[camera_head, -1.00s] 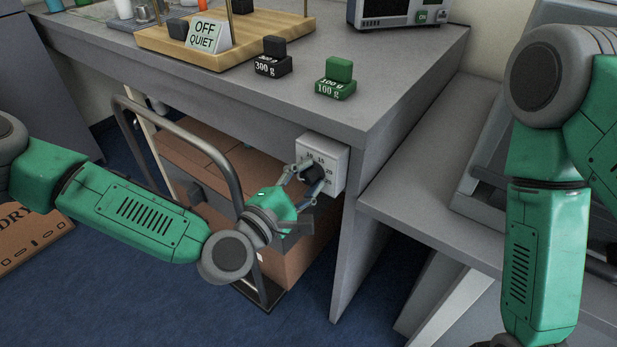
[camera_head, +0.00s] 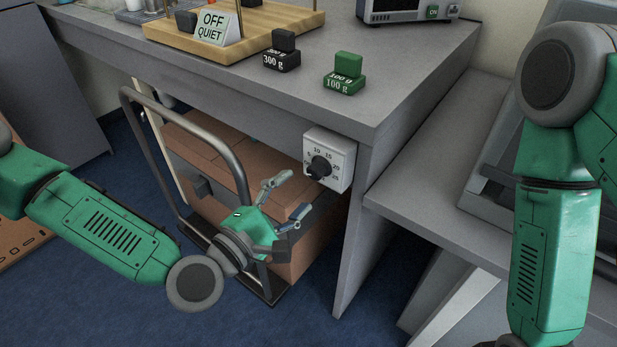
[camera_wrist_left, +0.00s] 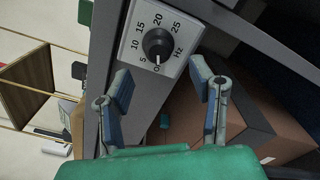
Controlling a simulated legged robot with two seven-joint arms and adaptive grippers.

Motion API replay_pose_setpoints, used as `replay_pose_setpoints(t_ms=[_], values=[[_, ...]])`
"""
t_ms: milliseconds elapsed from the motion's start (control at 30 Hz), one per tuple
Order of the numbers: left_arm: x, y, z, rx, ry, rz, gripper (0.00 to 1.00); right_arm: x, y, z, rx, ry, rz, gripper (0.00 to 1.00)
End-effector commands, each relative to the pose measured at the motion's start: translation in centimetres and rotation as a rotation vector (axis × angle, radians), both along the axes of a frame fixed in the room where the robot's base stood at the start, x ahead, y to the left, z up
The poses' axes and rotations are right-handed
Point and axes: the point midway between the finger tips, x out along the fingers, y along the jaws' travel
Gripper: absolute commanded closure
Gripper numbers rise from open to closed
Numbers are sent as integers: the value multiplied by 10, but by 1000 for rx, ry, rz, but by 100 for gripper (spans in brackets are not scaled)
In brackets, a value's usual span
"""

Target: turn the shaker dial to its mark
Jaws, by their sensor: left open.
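The shaker dial is a black round knob (camera_head: 319,167) on a white box (camera_head: 341,160) fixed under the table's edge. In the left wrist view the knob (camera_wrist_left: 157,43) sits on a white plate (camera_wrist_left: 184,16) with a scale from 0 to 25 Hz. A pale pointer line on the knob shows near the 0 end of the scale. My left gripper (camera_head: 288,197) is open and empty, below and left of the dial, apart from it. Its fingers (camera_wrist_left: 162,90) also show in the left wrist view, with the knob beyond them. My right gripper is not in view.
A grey table (camera_head: 200,75) overhangs the dial. On it stand a green 100 g block (camera_head: 345,76), a black 300 g block (camera_head: 282,55) and a sign (camera_head: 213,27). A cart handle (camera_head: 190,120) and cardboard boxes (camera_head: 215,150) are close to my left gripper.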

Motion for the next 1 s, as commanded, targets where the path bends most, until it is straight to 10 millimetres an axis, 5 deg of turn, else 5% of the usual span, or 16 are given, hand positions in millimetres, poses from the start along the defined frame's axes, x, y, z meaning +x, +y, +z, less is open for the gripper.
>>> replay_pose_setpoints(t_ms=[300,1000], values=[[-39,30,-2,2,3,1,50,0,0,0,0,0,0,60],[-43,32,-2,1,2,1,50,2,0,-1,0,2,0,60]])
